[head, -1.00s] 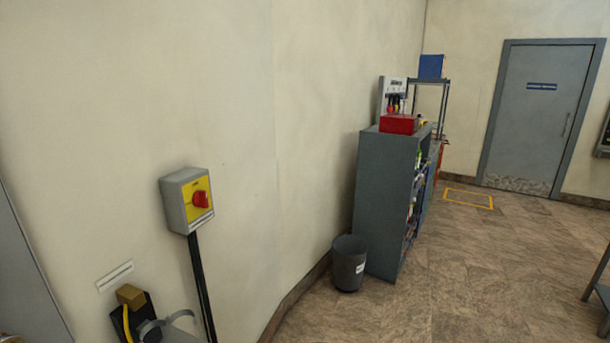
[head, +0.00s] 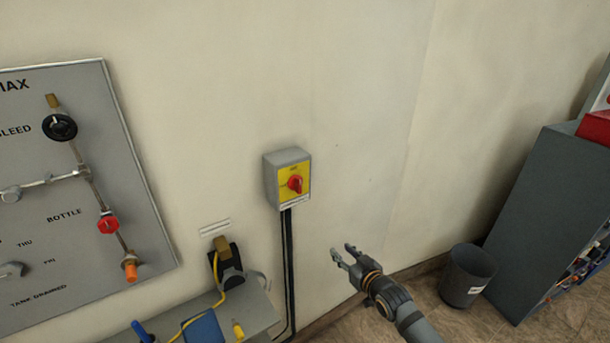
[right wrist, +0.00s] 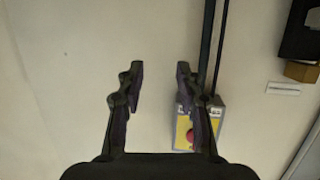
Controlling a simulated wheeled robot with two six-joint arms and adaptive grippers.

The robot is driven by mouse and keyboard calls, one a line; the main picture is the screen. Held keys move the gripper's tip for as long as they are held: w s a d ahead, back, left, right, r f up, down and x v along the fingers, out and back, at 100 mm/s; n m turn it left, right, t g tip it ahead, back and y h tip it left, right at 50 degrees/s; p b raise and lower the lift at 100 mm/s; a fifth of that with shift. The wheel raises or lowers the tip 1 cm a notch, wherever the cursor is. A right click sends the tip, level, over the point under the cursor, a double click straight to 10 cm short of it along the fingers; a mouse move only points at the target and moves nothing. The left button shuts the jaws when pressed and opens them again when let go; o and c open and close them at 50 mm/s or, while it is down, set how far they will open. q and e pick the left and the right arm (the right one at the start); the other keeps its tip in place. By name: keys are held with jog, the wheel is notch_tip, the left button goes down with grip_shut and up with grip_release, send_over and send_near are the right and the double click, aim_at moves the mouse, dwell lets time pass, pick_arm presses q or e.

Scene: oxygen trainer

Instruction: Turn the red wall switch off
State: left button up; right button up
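The red wall switch (head: 295,184) is a red rotary knob on a yellow plate, on a grey box (head: 284,160) fixed to the wall. Its knob looks tilted from upright; I cannot read its marked position. My right gripper (head: 342,254) is open and empty, below and to the right of the switch box, apart from it. In the right wrist view the open fingers (right wrist: 158,70) point at the wall, and the switch box (right wrist: 214,112) appears upside down behind the right-hand finger, which partly hides it. My left gripper is not in view.
A grey panel (head: 75,230) with valves is on the wall at left. A shelf (head: 258,308) with a yellow cable (head: 218,296) stands below the switch. Dark conduit (head: 287,260) runs down from the box. A bin (head: 467,275) and grey cabinet (head: 550,215) are at right.

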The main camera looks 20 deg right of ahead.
aim_at(301, 183)
jog(key=s+a+r+n+t+y+p, duration=0.15)
jog(key=a+r, duration=0.25)
jog(key=r, duration=0.6)
jog(key=a+r+n+t+y, duration=0.1)
jog(key=a+r+y, duration=0.15)
jog(key=r, duration=0.85)
jog(key=shift+h, duration=0.3)
jog(key=x, duration=0.9)
jog(key=shift+w+a+f+p, duration=0.2)
jog(key=shift+w+a+p, duration=0.1)
jog(key=shift+p, duration=0.1)
jog(key=shift+w+f, duration=0.1)
jog(key=shift+w, duration=0.5)
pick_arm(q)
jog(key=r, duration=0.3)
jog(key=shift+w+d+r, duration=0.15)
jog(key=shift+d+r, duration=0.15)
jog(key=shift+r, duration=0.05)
pick_arm(e)
grip_shut()
